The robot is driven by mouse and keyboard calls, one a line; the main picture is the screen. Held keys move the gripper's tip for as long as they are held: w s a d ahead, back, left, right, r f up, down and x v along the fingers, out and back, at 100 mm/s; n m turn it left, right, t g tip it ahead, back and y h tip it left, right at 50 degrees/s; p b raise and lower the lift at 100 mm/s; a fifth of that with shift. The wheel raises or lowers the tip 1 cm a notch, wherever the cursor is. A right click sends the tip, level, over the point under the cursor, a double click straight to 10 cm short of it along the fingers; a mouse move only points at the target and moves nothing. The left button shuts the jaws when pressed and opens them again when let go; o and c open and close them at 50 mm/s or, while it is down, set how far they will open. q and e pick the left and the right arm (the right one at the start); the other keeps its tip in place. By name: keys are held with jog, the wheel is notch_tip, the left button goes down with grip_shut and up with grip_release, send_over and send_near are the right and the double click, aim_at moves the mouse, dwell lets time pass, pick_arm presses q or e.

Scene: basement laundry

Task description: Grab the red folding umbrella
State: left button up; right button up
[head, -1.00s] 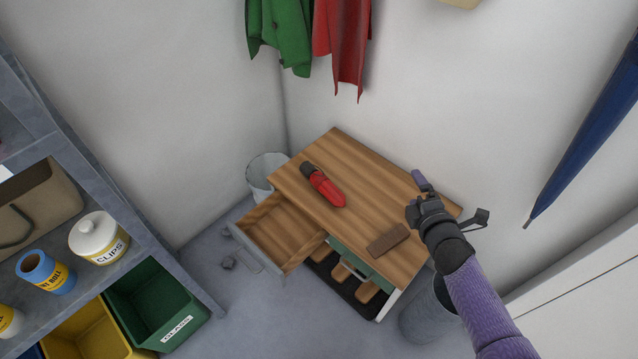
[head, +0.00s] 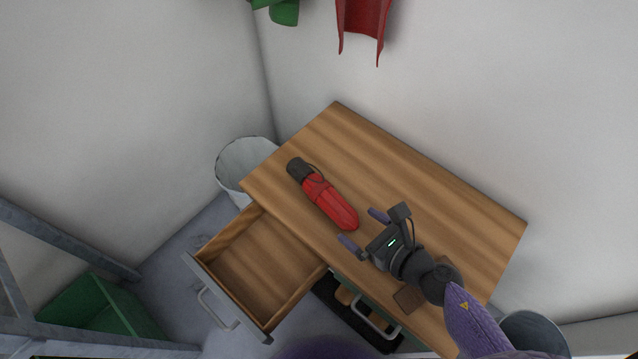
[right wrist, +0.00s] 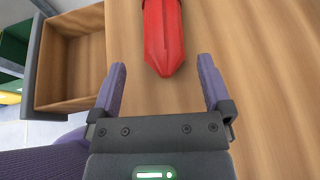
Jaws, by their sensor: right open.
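The red folding umbrella (head: 330,203) lies on the wooden top of the cabinet (head: 420,190), its black handle towards the back left. In the right wrist view the red end of the umbrella (right wrist: 163,38) lies ahead of the fingertips, roughly between their lines. My right gripper (head: 363,229) is open and empty, just off the umbrella's red end, with a finger to each side. It also shows in the right wrist view (right wrist: 160,75) with its purple fingers spread. The umbrella's handle is outside the wrist view. My left gripper does not show.
An open, empty wooden drawer (head: 258,262) sticks out at the cabinet's front left. A brown flat item (head: 409,299) lies partly under my right arm. A white bin (head: 243,160) stands behind left, a grey bin (head: 535,334) at right. A red garment (head: 362,22) hangs above.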

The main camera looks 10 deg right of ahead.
aim_at(343, 214)
jog(key=b+x, duration=0.1)
jog(key=x, duration=0.2)
jog(key=b+x, duration=0.1)
jog(key=x, duration=0.2)
jog(key=shift+s+d+f, duration=0.1)
jog(key=shift+d+f, duration=0.1)
jog(key=shift+f, duration=0.15)
jog(key=shift+a, duration=0.1)
jog(key=c, duration=1.2)
grip_shut()
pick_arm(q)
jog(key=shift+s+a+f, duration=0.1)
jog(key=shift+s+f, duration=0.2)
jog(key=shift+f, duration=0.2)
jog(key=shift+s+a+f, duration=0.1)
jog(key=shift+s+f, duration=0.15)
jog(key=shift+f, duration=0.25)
